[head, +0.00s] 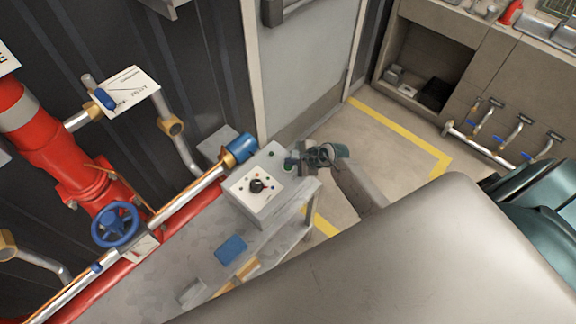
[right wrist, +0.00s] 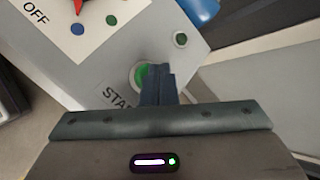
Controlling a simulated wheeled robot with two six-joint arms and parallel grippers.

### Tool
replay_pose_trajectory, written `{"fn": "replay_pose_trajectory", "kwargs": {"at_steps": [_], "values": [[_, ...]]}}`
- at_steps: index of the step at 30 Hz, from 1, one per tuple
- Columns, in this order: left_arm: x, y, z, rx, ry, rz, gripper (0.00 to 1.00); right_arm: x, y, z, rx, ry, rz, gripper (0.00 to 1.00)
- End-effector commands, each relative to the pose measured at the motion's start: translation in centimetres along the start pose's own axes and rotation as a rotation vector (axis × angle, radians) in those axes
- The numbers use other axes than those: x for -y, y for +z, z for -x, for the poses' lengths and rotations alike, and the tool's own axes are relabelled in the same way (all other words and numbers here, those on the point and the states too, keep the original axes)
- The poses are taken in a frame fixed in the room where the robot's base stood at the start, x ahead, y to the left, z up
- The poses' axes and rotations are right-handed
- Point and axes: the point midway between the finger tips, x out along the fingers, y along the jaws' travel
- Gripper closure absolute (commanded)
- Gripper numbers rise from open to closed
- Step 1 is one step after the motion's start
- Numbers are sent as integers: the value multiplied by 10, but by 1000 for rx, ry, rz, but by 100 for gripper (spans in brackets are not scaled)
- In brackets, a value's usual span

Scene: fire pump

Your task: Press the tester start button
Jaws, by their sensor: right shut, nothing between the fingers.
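The green start button (right wrist: 142,72) sits in a pale ring beside that lettering. My right gripper (right wrist: 158,72) is shut and empty, with its fingertips over the right part of the button. I cannot tell whether they touch it. In the head view my right gripper (head: 292,164) is at the box's right end. My left gripper is not in view.
The box stands on a grey bench (head: 150,275) with a blue object (head: 230,249) on it. A red pipe (head: 60,145) and blue handwheel (head: 115,226) are at left. A grey door (head: 305,60) is behind. Open floor with yellow lines (head: 405,130) lies right.

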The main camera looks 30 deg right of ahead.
Motion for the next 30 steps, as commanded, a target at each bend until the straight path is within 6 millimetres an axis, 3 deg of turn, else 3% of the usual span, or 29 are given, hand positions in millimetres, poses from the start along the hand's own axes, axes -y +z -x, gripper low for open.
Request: {"fn": "replay_pose_trajectory", "kwargs": {"at_steps": [30], "values": [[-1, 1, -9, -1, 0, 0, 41, -4, -4, -6, 0, 0, 0, 100]]}}
